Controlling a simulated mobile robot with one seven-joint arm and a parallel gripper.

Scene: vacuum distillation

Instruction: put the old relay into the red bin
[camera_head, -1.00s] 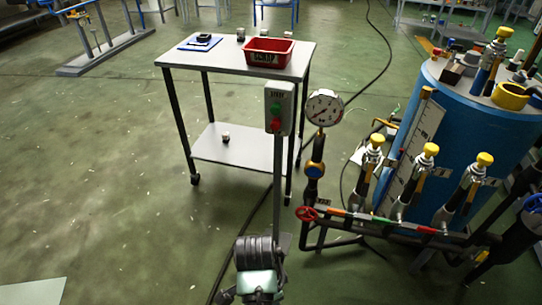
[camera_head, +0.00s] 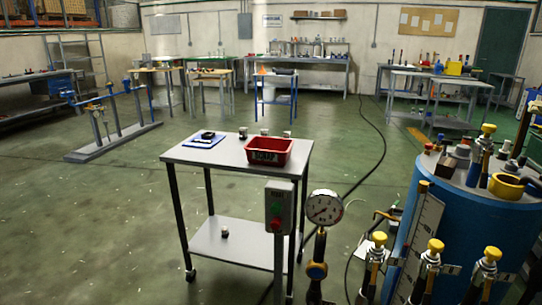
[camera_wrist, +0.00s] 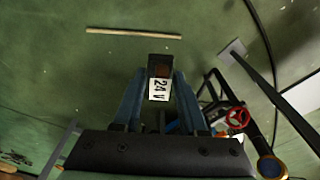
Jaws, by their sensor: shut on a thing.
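My gripper (camera_wrist: 160,88) shows in the wrist view, its two blue fingers shut on a small dark relay (camera_wrist: 160,68) with a white "24 V" label. The relay is held over green floor, apart from any table. The red bin (camera_head: 268,153), with a dark label on its front, stands on the grey trolley's top (camera_head: 225,161) in the head view. The inside of the bin is only partly visible. My gripper and the relay are not in the head view.
A blue mat with a dark object (camera_head: 206,139) and several small parts sit on the trolley. A switch post (camera_head: 278,212) and a pressure gauge (camera_head: 324,207) stand in front of it. A blue tank (camera_head: 460,220) is at right. Floor left of the trolley is clear.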

